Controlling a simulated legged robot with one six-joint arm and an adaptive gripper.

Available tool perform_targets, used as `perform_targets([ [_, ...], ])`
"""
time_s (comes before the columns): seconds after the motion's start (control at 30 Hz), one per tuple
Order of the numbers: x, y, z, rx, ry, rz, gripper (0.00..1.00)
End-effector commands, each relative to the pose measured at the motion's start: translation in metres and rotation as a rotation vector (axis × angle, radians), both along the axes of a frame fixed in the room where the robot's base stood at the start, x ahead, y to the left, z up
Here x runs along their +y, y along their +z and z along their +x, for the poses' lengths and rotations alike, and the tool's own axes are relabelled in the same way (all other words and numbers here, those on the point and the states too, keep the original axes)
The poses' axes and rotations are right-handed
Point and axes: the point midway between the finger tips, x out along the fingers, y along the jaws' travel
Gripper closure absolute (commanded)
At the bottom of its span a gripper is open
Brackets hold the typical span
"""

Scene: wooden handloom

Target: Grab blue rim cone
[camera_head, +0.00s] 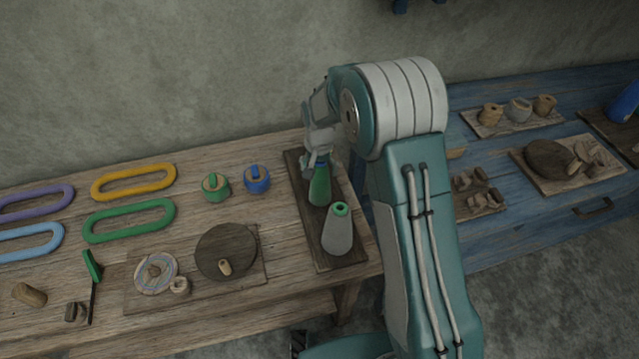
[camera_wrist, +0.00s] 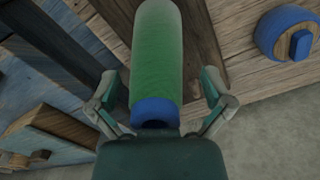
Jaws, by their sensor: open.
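The blue rim cone is a green cone (camera_head: 320,188) standing on a dark wooden board (camera_head: 300,208). Its blue rim (camera_wrist: 152,108) faces the camera in the wrist view, and its green body (camera_wrist: 157,55) stretches away beyond it. My gripper (camera_head: 317,158) is at the top of this cone in the head view and hides part of the rim. In the wrist view my gripper (camera_wrist: 161,85) is open, with one finger on each side of the cone. Gaps show between the fingers and the cone, so it is not clasped.
A grey cone with a green rim (camera_head: 338,236) stands in front on the same board. To the left are a blue knobbed piece (camera_head: 257,181) and a green knobbed piece (camera_head: 215,188). A blue bench (camera_head: 500,235) lies to the right, partly behind my arm.

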Motion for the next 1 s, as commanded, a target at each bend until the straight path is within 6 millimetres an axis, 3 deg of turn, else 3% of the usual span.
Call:
perform_targets([
  [0.13, -0.001, 0.001, 0.000, 0.000, 0.000, 0.001, 0.00],
  [0.17, -0.001, 0.001, 0.000, 0.000, 0.000, 0.001, 0.09],
  [0.33, -0.002, 0.001, 0.000, 0.000, -0.001, 0.002, 0.85],
  [0.37, -0.001, 0.001, 0.000, 0.001, -0.001, 0.001, 0.91],
  [0.73, 0.000, 0.005, 0.000, 0.001, 0.000, 0.000, 0.92],
  [1.0, 0.000, 0.058, 0.001, -0.005, 0.000, 0.002, 0.92],
])
